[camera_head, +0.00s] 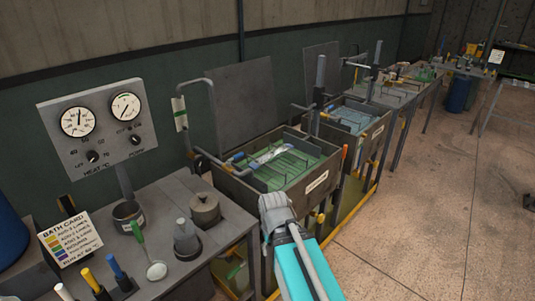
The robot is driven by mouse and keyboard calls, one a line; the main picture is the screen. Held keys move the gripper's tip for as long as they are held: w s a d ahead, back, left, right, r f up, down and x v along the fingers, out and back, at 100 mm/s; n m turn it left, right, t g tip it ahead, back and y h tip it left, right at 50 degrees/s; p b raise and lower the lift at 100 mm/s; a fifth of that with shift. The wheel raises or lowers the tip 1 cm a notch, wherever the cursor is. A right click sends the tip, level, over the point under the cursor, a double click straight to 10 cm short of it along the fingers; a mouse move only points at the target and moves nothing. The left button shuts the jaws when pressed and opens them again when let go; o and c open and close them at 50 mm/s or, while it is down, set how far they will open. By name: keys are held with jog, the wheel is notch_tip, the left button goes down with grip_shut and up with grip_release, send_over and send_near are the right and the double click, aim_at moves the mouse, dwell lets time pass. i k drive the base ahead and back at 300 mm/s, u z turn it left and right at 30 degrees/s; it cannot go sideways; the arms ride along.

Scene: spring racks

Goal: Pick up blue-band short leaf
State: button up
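A pale, light-grey piece (270,153) lies across the rack in the nearer tank, with a small blue patch (239,157) at its left end. It may be the blue-band short leaf, but it is too small to tell. More pale blue pieces (352,118) show in the second tank, their shapes unclear. My arm, grey and teal, comes up from the bottom centre and ends in view at a grey joint in front of the nearer tank. My gripper is not in view.
The nearer tank (316,183) holds green liquid and wire racks. A bench (215,238) at left carries pots, a ladle (156,270), coloured-handled tools and a bath card (69,240). A dial panel (98,125) stands behind. Floor (430,220) at right is clear.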

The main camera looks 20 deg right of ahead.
aim_at(254, 165)
jog(key=i, duration=0.9)
jog(key=z, duration=0.05)
